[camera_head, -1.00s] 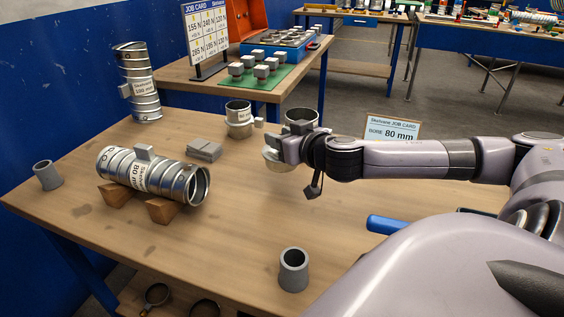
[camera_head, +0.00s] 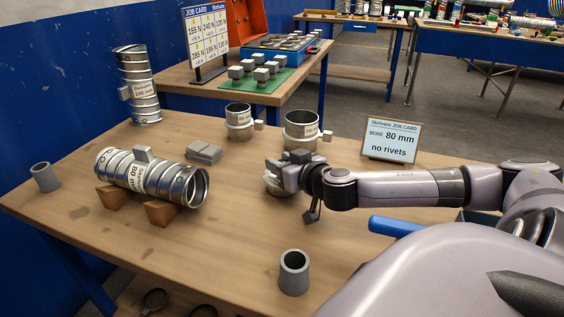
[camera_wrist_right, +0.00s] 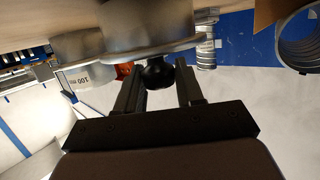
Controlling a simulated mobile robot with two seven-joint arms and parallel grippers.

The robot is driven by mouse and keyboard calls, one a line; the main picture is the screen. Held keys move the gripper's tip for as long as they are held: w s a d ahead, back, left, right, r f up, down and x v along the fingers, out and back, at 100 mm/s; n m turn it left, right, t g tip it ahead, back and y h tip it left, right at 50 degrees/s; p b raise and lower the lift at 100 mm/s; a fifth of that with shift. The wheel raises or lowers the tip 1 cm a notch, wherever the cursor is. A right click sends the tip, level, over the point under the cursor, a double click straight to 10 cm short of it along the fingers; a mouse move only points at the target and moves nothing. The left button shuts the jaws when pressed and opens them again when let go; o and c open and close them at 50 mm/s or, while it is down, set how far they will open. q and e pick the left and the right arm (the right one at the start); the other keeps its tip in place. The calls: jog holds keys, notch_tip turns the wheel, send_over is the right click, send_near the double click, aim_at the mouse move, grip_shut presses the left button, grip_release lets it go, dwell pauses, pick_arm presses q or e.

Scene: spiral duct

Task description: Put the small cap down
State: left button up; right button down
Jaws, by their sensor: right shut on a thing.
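The small cap (camera_head: 274,187), a pale metal cap, is under my right gripper (camera_head: 284,172) in the head view, near the middle of the table, partly hidden by the jaws. In the right wrist view the cap (camera_wrist_right: 150,28) has a wide rim and a black knob (camera_wrist_right: 156,74). The fingers of my right gripper (camera_wrist_right: 158,92) are on either side of the knob and shut on it. I cannot tell whether the cap touches the table. My left gripper is not in view.
Two labelled collars (camera_head: 238,120) (camera_head: 301,132) stand behind the cap. A spiral duct (camera_head: 150,178) lies on wooden blocks (camera_head: 162,211) to the left. A grey cup (camera_head: 293,272) stands in front. A job card (camera_head: 391,140) stands at right. Bare wood surrounds the cap's left and front.

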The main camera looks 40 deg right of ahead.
jog(key=shift+f, duration=0.3)
jog(key=c, duration=0.7)
grip_release()
jog(key=shift+r, duration=0.1)
